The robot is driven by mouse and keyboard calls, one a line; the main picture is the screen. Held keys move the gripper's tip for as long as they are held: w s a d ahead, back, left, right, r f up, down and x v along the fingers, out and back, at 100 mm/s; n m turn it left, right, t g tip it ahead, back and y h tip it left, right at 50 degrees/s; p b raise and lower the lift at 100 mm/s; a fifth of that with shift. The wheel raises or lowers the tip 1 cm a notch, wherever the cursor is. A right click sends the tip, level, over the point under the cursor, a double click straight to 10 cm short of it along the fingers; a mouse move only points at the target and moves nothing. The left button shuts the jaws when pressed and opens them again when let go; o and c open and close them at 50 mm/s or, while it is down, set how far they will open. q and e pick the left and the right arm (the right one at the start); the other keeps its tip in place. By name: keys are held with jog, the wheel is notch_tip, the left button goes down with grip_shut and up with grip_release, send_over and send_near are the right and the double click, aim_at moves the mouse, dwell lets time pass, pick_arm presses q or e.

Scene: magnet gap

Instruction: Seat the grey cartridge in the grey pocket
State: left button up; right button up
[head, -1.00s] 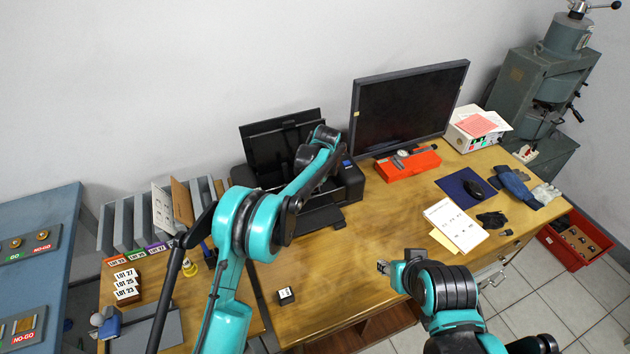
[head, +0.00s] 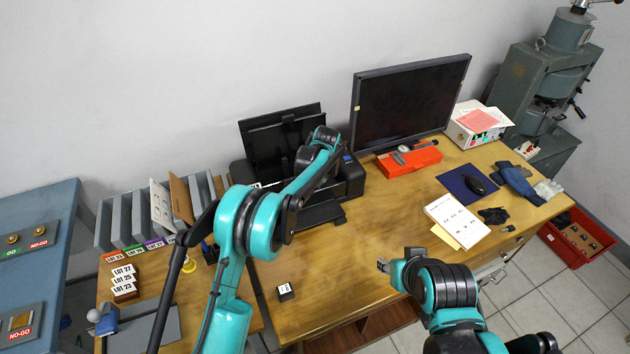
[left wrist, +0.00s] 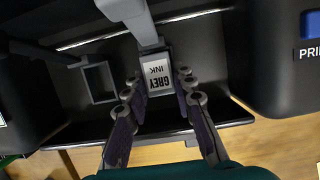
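The grey cartridge (left wrist: 157,74), with a white label reading "GREY INK", sits between the two fingers of my left gripper (left wrist: 159,82). The fingers press against its two sides. It is over the dark inside of the printer (head: 350,182). A square grey frame with an open, empty middle (left wrist: 100,83) lies left of the cartridge; I cannot tell whether this is the grey pocket. A grey bar (left wrist: 128,14) reaches down to the cartridge's far end. What lies under the cartridge is hidden. In the head view my wrist hides the cartridge. My right gripper (head: 383,265) is over the desk's front, away from the printer.
The printer's raised dark lid (head: 280,140) stands behind my left arm. A monitor (head: 410,105) and red case (head: 408,160) are to its right. The desk's middle is mostly clear.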

pick_arm(q)
jog(key=o, duration=0.4)
jog(key=shift+o, duration=0.2)
jog(key=shift+r, duration=0.1)
jog(key=v, duration=1.1)
jog(key=shift+r, duration=0.4)
jog(key=shift+d, duration=0.1)
